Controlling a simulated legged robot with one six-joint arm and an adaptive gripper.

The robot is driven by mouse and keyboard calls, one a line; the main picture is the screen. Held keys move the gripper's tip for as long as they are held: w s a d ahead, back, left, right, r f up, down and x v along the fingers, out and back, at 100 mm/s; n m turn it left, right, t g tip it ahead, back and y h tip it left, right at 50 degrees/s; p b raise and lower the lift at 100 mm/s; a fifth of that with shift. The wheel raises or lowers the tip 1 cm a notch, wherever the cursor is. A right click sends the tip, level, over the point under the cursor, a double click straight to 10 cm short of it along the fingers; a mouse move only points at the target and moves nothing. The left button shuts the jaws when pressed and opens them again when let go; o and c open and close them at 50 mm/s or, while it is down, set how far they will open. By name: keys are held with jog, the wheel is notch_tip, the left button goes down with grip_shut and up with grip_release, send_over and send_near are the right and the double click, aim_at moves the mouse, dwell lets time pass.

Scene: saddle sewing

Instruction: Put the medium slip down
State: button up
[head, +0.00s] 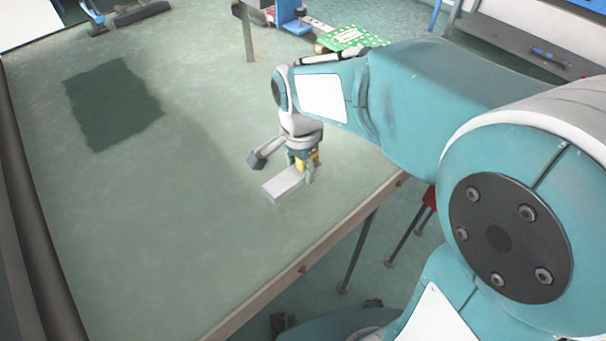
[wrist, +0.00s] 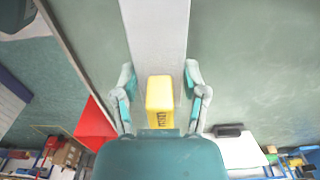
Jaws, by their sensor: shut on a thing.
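A flat pale grey bar, which I take to be the medium slip (head: 284,184), is at my gripper (head: 302,172), low over the green tabletop. I cannot tell whether its underside touches the table. In the wrist view the slip (wrist: 158,35) runs up from between the fingertips to the top edge. My gripper (wrist: 160,76) is shut on the slip, one finger at each long side. A yellow block with dark lettering (wrist: 160,98) shows between the fingers, near the palm; how it is attached is unclear. The slip's near end is hidden.
The green table (head: 200,240) is bare to the left of my gripper. A dark rectangular patch (head: 113,102) lies farther back on it. The table's front edge (head: 300,272) runs close on the right. A green patterned item (head: 352,38) shows beyond the far edge.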

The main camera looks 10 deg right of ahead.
jog(key=shift+w+d+f, duration=0.15)
jog(key=shift+w+f, duration=0.05)
jog(key=shift+f, duration=0.05)
jog(key=shift+w+d+f, duration=0.1)
jog(key=shift+w+f, duration=0.05)
jog(key=shift+f, duration=0.8)
jog(key=shift+w+d+f, duration=0.1)
jog(key=shift+f, duration=0.85)
jog(key=o, duration=1.3)
jog(key=shift+c, duration=0.2)
